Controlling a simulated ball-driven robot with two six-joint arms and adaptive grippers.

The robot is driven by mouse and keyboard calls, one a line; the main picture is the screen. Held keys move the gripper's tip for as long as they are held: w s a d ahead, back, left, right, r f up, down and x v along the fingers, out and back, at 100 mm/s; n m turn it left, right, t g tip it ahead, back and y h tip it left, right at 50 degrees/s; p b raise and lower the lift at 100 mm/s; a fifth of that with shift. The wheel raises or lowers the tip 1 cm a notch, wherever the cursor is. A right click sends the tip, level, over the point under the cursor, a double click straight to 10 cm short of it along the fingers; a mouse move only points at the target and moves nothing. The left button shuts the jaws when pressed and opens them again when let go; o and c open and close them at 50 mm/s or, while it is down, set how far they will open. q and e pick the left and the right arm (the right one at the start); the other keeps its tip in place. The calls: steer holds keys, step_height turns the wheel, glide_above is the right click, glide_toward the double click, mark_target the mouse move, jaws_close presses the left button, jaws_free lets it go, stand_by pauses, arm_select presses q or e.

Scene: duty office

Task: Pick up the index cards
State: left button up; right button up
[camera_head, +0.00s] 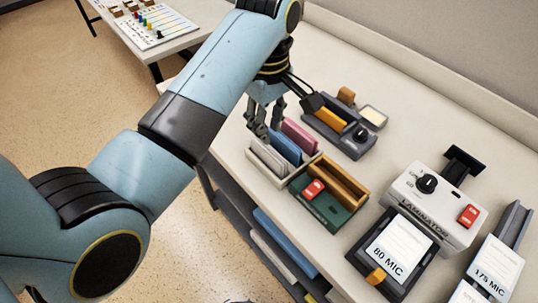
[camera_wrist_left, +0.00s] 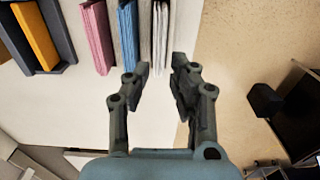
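A sorter (camera_head: 285,177) with upright slots stands near the table's front edge in the head view. It holds a white stack of thin sheets that look like the index cards (camera_head: 265,158), a blue item (camera_head: 284,146) and a pink item (camera_head: 300,136). In the left wrist view the white stack (camera_wrist_left: 160,35) lies ahead of the fingertips, roughly in line with the gap between them. My left gripper (camera_head: 264,122) is open and empty, pointing down just above the sorter's back-left side. Its two fingers (camera_wrist_left: 160,70) show apart. My right gripper is not in view.
A dark tray with an orange item (camera_head: 331,119) stands behind the sorter. A green box with a wooden tray (camera_head: 343,183) is to its right. A laminator (camera_head: 435,200) and an 80 MIC box (camera_head: 392,255) stand further right. Floor lies beyond the table's front edge.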

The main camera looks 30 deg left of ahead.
mark_target(269, 149)
arm_select(q)
step_height(269, 149, down, 8)
steer(key=shift+d+f+p, duration=0.1)
steer(key=shift+f+p, duration=0.1)
steer(key=shift+p, duration=0.5)
steer(key=shift+c, duration=0.4)
jaws_close()
